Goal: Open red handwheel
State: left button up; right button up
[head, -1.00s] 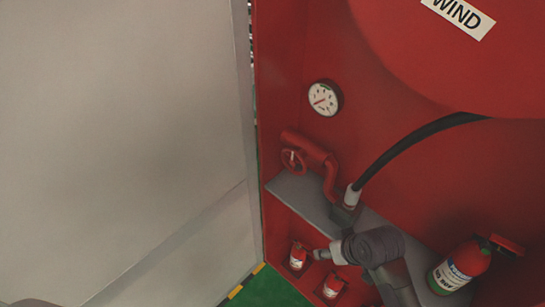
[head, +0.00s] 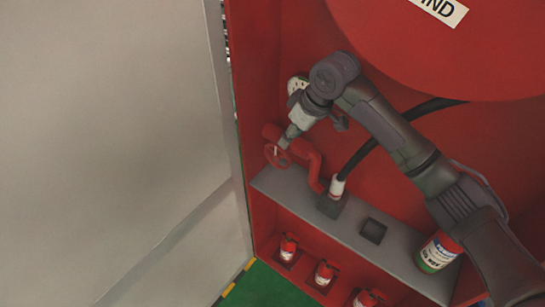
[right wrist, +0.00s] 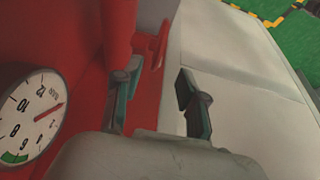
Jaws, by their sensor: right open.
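The red handwheel (head: 273,157) sits on the end of a red pipe (head: 313,165) at the left inside the red cabinet. My right gripper (head: 286,141) reaches down to it from the upper right and overlaps its upper edge. In the right wrist view the handwheel (right wrist: 162,47) shows beyond the gap between my two open fingers (right wrist: 158,92). The fingers look empty; I cannot tell whether they touch the rim. My left gripper is not in view.
A pressure gauge (right wrist: 30,112) is close beside my right wrist. A black hose (head: 362,153) rises behind my arm. Extinguishers stand on the right (head: 436,253) and in the lower compartment (head: 288,247). A grey door panel (head: 110,130) is at the left.

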aim_at(271, 163)
jog(key=shift+w+d+r, duration=0.1)
jog(key=shift+w, duration=0.05)
jog(key=shift+f, duration=0.3)
jog(key=p+x, duration=0.3)
jog(key=x, duration=1)
grip_shut()
